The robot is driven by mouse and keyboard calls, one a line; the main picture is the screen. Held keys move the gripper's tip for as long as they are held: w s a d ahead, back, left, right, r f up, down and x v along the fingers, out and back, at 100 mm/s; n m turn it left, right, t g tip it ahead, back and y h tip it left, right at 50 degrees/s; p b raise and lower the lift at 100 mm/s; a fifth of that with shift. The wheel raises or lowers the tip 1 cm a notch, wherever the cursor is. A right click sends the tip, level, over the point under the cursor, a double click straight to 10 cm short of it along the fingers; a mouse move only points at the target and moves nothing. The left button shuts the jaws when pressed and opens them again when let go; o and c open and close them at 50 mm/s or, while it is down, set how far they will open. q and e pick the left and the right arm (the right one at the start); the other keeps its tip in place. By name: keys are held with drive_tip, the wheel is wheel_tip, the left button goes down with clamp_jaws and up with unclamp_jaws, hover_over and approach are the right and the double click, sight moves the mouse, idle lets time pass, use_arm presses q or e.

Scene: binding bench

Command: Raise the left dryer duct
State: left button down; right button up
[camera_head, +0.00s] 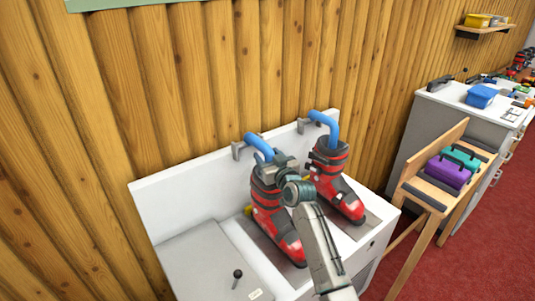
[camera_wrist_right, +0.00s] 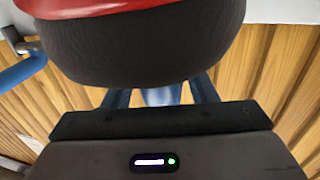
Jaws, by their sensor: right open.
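The left dryer duct (camera_head: 258,146) is a blue bent tube. It runs from a grey wall bracket (camera_head: 246,147) down to the left red and black ski boot (camera_head: 275,222). My right gripper (camera_head: 268,160) is at the duct's lower end, just above the boot cuff, and hides part of both. In the right wrist view, the gripper (camera_wrist_right: 160,98) is open, with a blue piece of duct (camera_wrist_right: 161,96) between its fingers. Contact cannot be told. The dark boot cuff (camera_wrist_right: 150,50) fills the upper part of that view. My left gripper is not in view.
The right blue duct (camera_head: 330,125) goes into a second boot (camera_head: 336,185) close beside. A white dryer bench (camera_head: 160,195) with a small black knob lever (camera_head: 237,274) stands against the log wall. At right, a wooden stand (camera_head: 424,191) holds purple and green cases.

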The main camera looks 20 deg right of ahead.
drive_tip(key=shift+w, duration=0.3)
clamp_jaws()
drive_tip(key=shift+r, duration=0.15)
